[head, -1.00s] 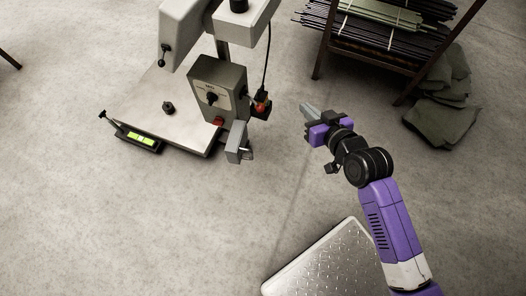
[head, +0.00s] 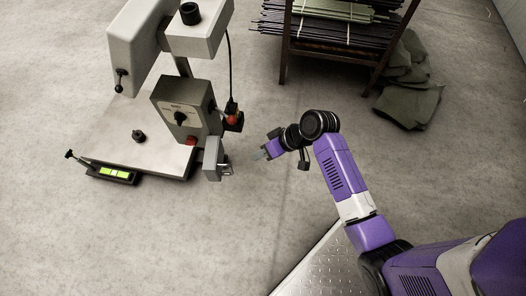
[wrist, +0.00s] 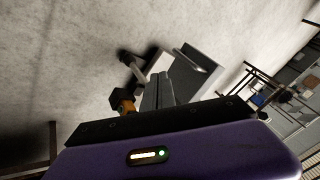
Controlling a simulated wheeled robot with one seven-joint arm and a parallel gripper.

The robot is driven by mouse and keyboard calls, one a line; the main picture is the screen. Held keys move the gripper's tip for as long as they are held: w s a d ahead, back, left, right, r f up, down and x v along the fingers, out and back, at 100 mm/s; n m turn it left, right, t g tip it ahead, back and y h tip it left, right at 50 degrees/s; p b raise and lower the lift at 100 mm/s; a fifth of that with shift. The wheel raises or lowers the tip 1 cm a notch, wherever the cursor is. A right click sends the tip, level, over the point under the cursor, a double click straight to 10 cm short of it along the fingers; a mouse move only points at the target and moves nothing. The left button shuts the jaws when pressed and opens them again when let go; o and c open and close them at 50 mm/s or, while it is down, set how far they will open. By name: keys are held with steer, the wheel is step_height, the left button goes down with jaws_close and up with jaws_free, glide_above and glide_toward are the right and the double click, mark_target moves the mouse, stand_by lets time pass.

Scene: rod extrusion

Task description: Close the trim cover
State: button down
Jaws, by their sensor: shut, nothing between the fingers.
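A small grey box-like part with a handle (head: 213,159), which looks like the trim cover, sits at the right front corner of the bench machine, below its control box. It stands out from the machine; how far it is swung cannot be told. In the wrist view its grey panel and looped handle (wrist: 197,62) show just beyond the fingers. My gripper (head: 260,154) is right of the handle, pointing left at it, with a small apparent gap. In the wrist view the gripper's fingers (wrist: 158,92) are together and empty, in front of the panel.
The control box (head: 183,108) has a knob and red button, with a cable and red plug beside it. A green-lit level display (head: 113,173) lies at the plate's front left. A rack of rods (head: 335,35) and grey cloths (head: 410,90) stand behind right. Floor between is clear.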

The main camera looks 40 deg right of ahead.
mark_target(232, 170)
steer(key=w+a+f+b, duration=0.1)
steer(key=w+a+f, duration=0.2)
steer(key=a, duration=0.3)
steer(key=shift+w+f, duration=0.15)
steer(key=shift+f, duration=0.5)
steer(key=shift+a, duration=0.15)
steer(key=shift+a+r+m+t+h+p, duration=0.2)
steer(key=shift+a+m+p, duration=0.2)
steer(key=shift+p, duration=0.25)
steer(key=shift+a+r+m+t+h+p, duration=0.1)
steer(key=shift+a+m+h+p, duration=0.15)
steer(key=shift+a+p, duration=0.3)
steer(key=a+m+p, duration=0.1)
steer(key=a+m+h+p, duration=0.1)
steer(key=a+m+p, duration=0.1)
steer(key=shift+w+a+t+h, duration=0.25)
steer(key=shift+a+t+h, duration=0.1)
steer(key=shift+a+t, duration=0.05)
steer(key=w+a+m+h+b, duration=0.4)
steer(key=w+a+m+b, duration=0.2)
steer(key=w, duration=0.9)
steer(key=a+b, duration=0.2)
steer(key=a, duration=0.2)
steer(key=shift+w+f, duration=0.2)
steer(key=shift+f, duration=0.1)
